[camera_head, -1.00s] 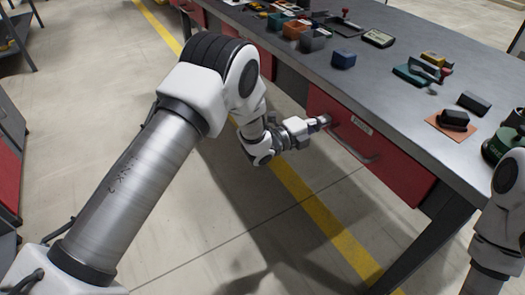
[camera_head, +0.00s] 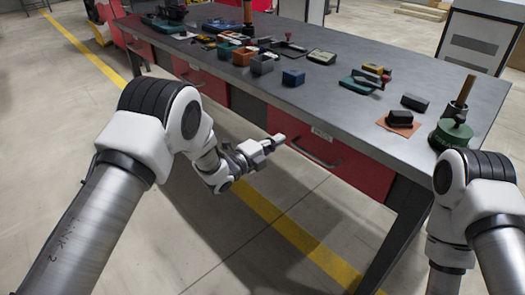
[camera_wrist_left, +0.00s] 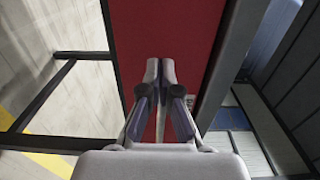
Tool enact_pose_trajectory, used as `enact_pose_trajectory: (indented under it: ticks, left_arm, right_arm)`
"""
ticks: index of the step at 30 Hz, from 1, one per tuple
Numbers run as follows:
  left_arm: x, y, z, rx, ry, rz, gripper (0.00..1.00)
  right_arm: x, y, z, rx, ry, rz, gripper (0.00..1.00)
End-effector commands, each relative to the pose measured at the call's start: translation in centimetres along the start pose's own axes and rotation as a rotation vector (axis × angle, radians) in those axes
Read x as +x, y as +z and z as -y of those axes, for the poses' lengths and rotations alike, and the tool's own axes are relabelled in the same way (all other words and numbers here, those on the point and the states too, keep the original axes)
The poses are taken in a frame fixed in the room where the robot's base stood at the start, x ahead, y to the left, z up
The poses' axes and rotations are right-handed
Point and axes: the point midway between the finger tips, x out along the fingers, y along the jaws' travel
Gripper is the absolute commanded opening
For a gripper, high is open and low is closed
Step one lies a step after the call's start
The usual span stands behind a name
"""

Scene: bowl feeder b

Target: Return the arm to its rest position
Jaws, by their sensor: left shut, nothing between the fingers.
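My left gripper (camera_head: 277,140) is shut and empty in the head view. It is in front of the red drawer (camera_head: 345,165) under the workbench, near the left end of its handle (camera_head: 315,155). In the left wrist view the closed fingertips (camera_wrist_left: 160,68) point at a red panel (camera_wrist_left: 185,25). I cannot tell whether they touch it. My right arm (camera_head: 465,205) enters at the lower right of the head view, and its gripper is out of the picture.
A bench leg (camera_head: 395,235) stands below.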

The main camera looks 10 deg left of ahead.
Motion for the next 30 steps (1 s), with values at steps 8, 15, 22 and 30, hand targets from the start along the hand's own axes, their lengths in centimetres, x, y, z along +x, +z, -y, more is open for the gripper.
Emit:
enact_pose_trajectory:
  ticks: [8, 15, 22, 30]
  left_arm:
    - [-6.1, 0.1, 0.0, -0.005, 0.004, 0.003, 0.0]
    - [-9.8, 0.1, -0.1, -0.003, 0.004, 0.0, 0.0]
    - [-10.6, -0.3, -2.2, -0.022, 0.03, 0.0, 0.0]
    - [-22.0, -4.5, -18.2, -0.468, 0.482, 0.255, 0.0]
  right_arm:
    - [-0.8, 0.0, 0.0, 0.0, 0.0, 0.0, 0.4]
    - [-1.1, 0.0, 0.0, 0.0, 0.0, 0.0, 0.4]
    - [-1.1, 0.0, 0.0, 0.0, 0.0, 0.0, 0.4]
    - [-1.1, 0.0, 0.0, 0.0, 0.0, 0.0, 0.4]
